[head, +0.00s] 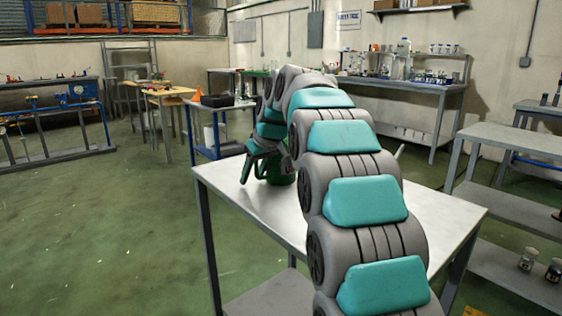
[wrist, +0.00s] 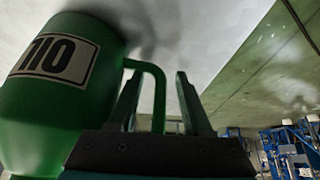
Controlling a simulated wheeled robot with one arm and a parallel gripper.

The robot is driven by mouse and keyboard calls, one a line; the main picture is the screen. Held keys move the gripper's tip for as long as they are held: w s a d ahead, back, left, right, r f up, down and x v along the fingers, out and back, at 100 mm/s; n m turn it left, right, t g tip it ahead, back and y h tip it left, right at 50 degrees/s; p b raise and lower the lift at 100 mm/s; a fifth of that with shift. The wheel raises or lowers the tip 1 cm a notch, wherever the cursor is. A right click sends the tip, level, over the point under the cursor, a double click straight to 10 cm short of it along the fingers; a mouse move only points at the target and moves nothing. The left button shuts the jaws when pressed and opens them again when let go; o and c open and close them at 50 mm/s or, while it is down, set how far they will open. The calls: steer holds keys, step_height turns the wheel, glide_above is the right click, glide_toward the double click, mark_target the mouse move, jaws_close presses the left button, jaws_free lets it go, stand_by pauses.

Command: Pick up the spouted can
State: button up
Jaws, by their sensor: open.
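The green can (wrist: 62,100) with a white number label fills the left of the wrist view. Its green handle (wrist: 158,95) sticks out to the right and bends along the gap between my two fingers. My gripper (wrist: 158,82) is open, with one finger on each side of the handle and no clear contact. In the head view the can (head: 282,172) stands on the metal table (head: 232,190), largely hidden behind my arm. My gripper (head: 249,168) is at its left side there. I cannot make out the spout for certain.
The visible table top around the can is clear. A grey shelf unit (head: 515,140) stands close on the right. A bench with glassware (head: 400,82) is along the back wall. A blue-framed cart with a black box (head: 217,100) stands behind the table. Green floor is open at left.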

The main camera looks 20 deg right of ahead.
steer(key=shift+c, duration=0.3)
jaws_close()
stand_by(1.0)
